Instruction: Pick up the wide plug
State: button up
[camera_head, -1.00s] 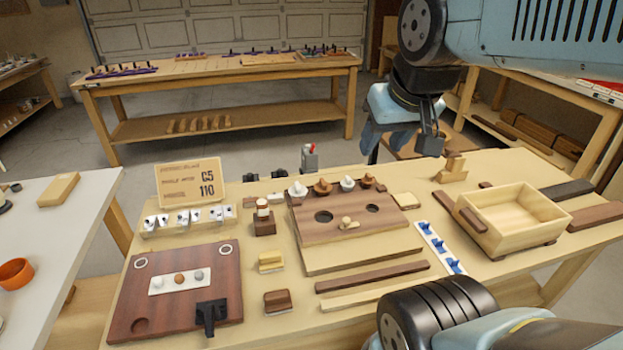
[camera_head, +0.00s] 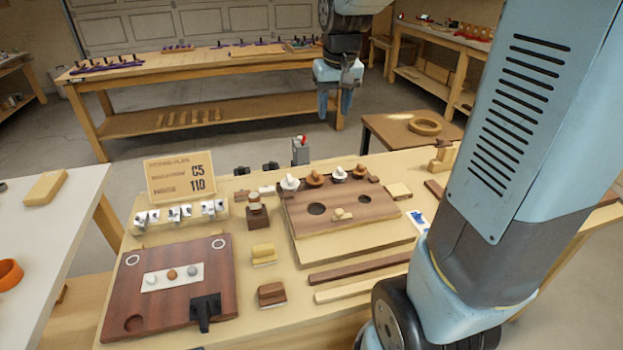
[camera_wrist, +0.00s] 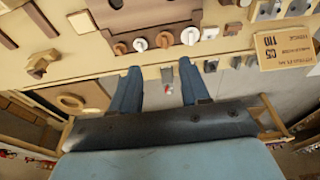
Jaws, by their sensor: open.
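Several plugs stand in a row along the back of a brown board (camera_head: 380,211) with two dark holes: a white one (camera_head: 290,183), a brown one (camera_head: 315,179), a white one (camera_head: 339,173) and a brown one (camera_head: 358,171). I cannot tell which is the wide plug. A small pale piece (camera_head: 342,214) lies between the holes. My gripper (camera_head: 335,104) is open and empty, fingers pointing down, above and behind the bench's back edge. In the wrist view, the plug row, including a white plug (camera_wrist: 190,36), lies beyond my open fingertips (camera_wrist: 160,68), apart from them.
A grey block with a red top (camera_head: 300,150) stands at the bench's back edge, behind the plugs. A sign (camera_head: 180,178) and a reddish board (camera_head: 170,307) are on the left. A stool with a ring (camera_head: 425,126) stands behind. My arm covers the bench's right side.

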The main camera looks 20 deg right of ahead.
aim_at(315, 173)
jog(key=w+f+g, duration=0.2)
jog(key=w+f, duration=1.2)
notch_tip(315, 173, down, 14)
jog(key=shift+w, duration=0.1)
grip_shut()
dwell(0.4)
jog(key=shift+r, duration=0.1)
